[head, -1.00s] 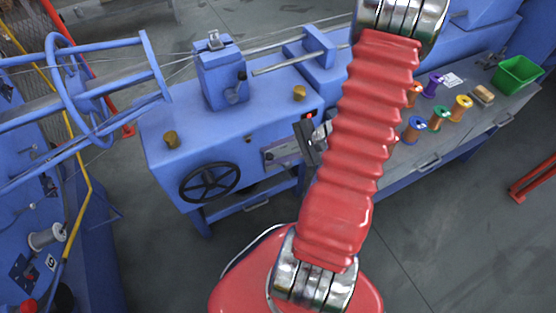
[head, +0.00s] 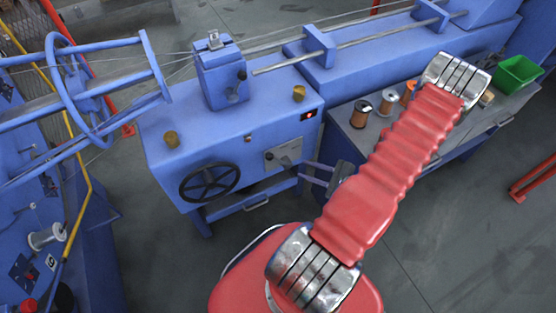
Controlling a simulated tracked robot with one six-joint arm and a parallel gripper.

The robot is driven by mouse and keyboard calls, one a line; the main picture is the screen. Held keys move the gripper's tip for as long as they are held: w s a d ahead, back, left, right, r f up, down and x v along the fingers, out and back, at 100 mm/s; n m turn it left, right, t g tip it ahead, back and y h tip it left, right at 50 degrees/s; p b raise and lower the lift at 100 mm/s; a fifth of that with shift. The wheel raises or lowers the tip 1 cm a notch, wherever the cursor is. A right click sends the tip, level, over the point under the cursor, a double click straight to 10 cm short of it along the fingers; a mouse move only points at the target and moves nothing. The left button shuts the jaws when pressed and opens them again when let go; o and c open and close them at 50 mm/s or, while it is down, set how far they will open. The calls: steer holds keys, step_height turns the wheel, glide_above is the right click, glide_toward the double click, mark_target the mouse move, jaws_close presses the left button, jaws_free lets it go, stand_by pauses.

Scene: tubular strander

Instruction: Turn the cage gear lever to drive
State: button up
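The cage gear lever (head: 287,161) appears as a small dark handle on a light grey plate (head: 273,157) on the front of the blue machine cabinet (head: 233,143). Its exact position on the plate is too small to read. My gripper (head: 302,171) is just right of and slightly below the plate, fingers pointing left toward it. The two fingers are apart with nothing visible between them, so it is open. I cannot tell whether a fingertip touches the lever. My red arm hides part of the gripper's wrist side.
A black handwheel (head: 209,182) sits left of the plate. A panel with a red light (head: 308,115) is above it. A bench (head: 357,133) with spools and a green bin (head: 517,73) stands at the right. Blue cage bars (head: 155,65) are at the left.

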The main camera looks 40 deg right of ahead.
mark_target(275, 159)
steer(key=shift+x, duration=6.95)
steer(key=shift+r, duration=0.1)
jaws_close()
